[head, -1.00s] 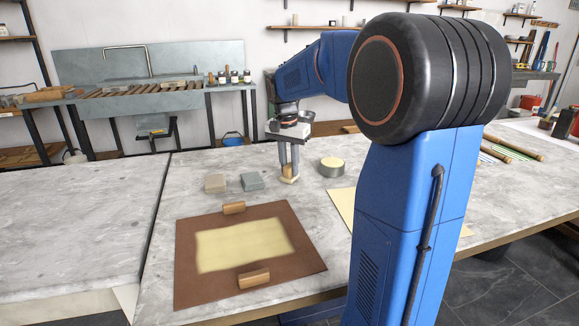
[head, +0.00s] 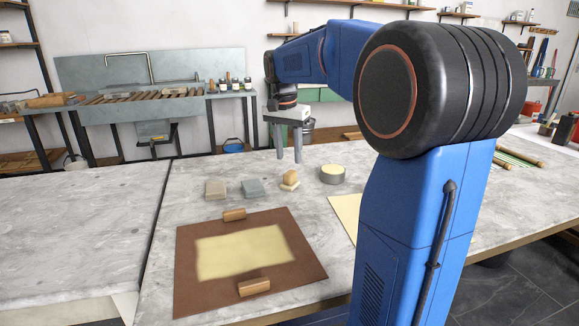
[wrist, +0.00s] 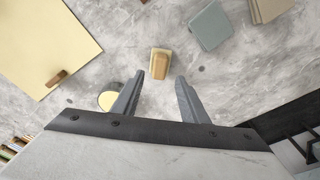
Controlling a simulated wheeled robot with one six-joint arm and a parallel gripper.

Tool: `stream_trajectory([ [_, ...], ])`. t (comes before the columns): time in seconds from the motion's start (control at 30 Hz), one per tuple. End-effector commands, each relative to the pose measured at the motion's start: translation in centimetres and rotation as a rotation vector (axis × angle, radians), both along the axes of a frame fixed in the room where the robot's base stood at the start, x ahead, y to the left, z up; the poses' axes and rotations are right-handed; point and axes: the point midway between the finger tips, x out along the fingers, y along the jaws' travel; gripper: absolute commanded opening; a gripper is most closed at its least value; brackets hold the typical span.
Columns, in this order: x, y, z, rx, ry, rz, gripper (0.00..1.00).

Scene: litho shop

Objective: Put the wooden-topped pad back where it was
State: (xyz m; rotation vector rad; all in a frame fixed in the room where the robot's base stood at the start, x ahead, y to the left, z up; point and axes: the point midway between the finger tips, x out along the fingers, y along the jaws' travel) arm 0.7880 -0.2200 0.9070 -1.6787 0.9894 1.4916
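The wooden-topped pad (head: 289,181) rests on the grey stone table, its wooden block uppermost on a pale base. In the wrist view the pad (wrist: 160,64) lies beyond the fingertips, roughly centred between them. My gripper (head: 289,160) is open and empty, its two fingers pointing down above the table, behind the pad and apart from it. The open fingers also show in the wrist view (wrist: 158,82).
A grey block (head: 253,189) and a beige block (head: 216,190) lie left of the pad. A round tin (head: 332,174) stands to its right. A brown board (head: 185,300) with a yellow sheet (head: 243,252) and two wooden blocks lies in front. The left tabletop is bare.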

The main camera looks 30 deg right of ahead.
Motion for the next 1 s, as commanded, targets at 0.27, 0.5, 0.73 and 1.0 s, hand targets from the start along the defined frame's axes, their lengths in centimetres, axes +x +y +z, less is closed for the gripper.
stream_trajectory([
  [0.27,-0.2,0.4,3.7,0.000,-0.001,0.000,0.40],
  [0.5,-0.3,0.4,4.5,0.000,0.000,0.000,0.40],
  [0.73,-0.3,0.4,4.5,0.000,0.000,0.000,0.40],
  [1.0,-0.3,0.4,4.4,0.000,0.000,0.000,0.40],
])
